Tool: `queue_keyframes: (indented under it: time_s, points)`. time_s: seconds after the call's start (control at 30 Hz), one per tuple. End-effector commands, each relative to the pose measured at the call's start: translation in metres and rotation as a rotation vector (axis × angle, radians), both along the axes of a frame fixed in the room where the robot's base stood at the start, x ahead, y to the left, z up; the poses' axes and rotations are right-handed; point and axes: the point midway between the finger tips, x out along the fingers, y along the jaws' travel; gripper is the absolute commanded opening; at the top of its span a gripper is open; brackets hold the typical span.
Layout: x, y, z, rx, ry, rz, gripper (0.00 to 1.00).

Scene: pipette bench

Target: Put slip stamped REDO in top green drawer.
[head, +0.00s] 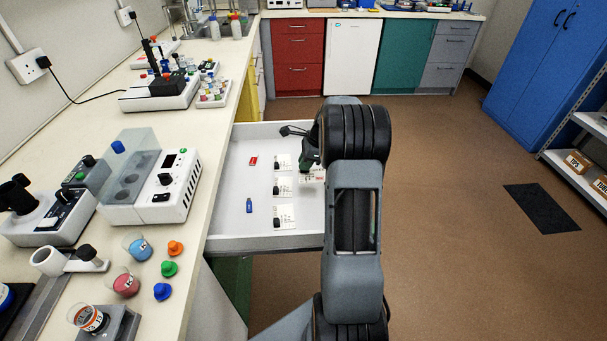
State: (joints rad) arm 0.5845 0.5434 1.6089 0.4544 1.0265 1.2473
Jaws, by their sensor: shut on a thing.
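A white slip (312,175) with a red mark is at the tips of my gripper (307,164), which is shut on it. The mark is too small to read. My gripper is over the right part of an open drawer (236,226) with a pale inside. Whether the slip touches the drawer floor I cannot tell. My arm hides the drawer's front, so its colour does not show. A green panel (233,285) shows below the drawer.
Several white slips with dark marks (284,217), a red object (253,160) and a blue object (249,205) lie in the drawer. The bench (185,235) with instruments and beakers runs along the left. The brown floor at right is mostly clear.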

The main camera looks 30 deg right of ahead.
Motion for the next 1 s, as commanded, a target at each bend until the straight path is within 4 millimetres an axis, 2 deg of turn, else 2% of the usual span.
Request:
queue_keyframes:
  time_s: [0.33, 0.73, 0.77, 1.0]
  points:
    - [-0.001, 0.000, -0.044, 0.002, 0.003, -0.001, 0.00]
    - [0.000, 0.000, -0.050, 0.000, 0.000, -0.001, 0.00]
    - [0.000, 0.000, -0.049, 0.000, 0.000, -0.001, 0.18]
    - [0.000, 0.000, -0.049, 0.000, 0.000, -0.001, 0.40]
